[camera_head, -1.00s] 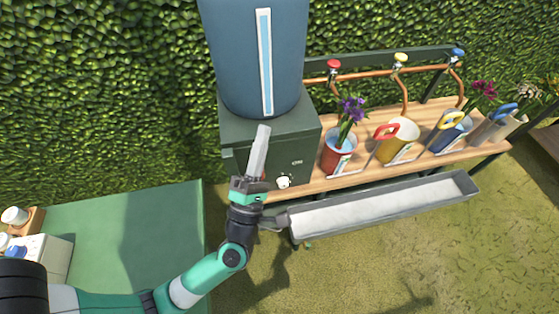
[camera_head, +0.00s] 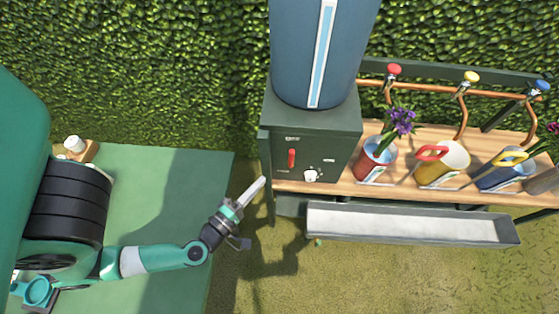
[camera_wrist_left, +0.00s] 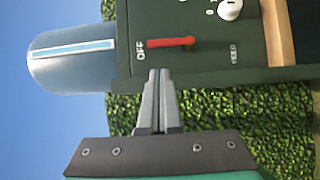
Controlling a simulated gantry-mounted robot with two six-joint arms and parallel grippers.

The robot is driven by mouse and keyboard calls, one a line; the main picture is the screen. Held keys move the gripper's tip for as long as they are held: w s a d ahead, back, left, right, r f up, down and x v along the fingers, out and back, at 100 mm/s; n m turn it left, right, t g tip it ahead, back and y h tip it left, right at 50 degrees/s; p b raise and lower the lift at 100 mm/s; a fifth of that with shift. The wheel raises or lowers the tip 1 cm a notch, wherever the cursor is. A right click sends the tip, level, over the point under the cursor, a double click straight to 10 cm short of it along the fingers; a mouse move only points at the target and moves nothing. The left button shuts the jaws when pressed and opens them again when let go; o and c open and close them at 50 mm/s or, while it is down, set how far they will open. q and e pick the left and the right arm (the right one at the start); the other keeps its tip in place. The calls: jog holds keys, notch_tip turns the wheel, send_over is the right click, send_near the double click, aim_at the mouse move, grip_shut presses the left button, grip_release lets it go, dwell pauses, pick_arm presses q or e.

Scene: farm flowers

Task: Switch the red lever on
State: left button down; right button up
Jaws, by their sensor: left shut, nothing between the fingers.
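The red lever (camera_head: 292,158) is on the front of a dark green control box (camera_head: 318,125), left of a white knob (camera_head: 310,176). In the left wrist view the red lever (camera_wrist_left: 171,42) points along the panel, with its end near the "OFF" label (camera_wrist_left: 141,50). My left gripper (camera_head: 260,183) is shut and empty, to the left of and below the lever, apart from the box. In the left wrist view my left gripper's fingertips (camera_wrist_left: 158,72) are together, just short of the lever in the picture. My right gripper is not in view.
A blue tank (camera_head: 318,60) stands on the box. A wooden bench (camera_head: 420,182) to the right holds potted flowers and cans below coloured taps. A grey trough (camera_head: 410,225) hangs in front. A green surface (camera_head: 160,190) lies at left; grass lies between.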

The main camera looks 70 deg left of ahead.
aim_at(291, 156)
pick_arm(q)
jog(key=x, duration=0.9)
jog(key=shift+w+a, duration=0.25)
jog(key=shift+w, duration=0.05)
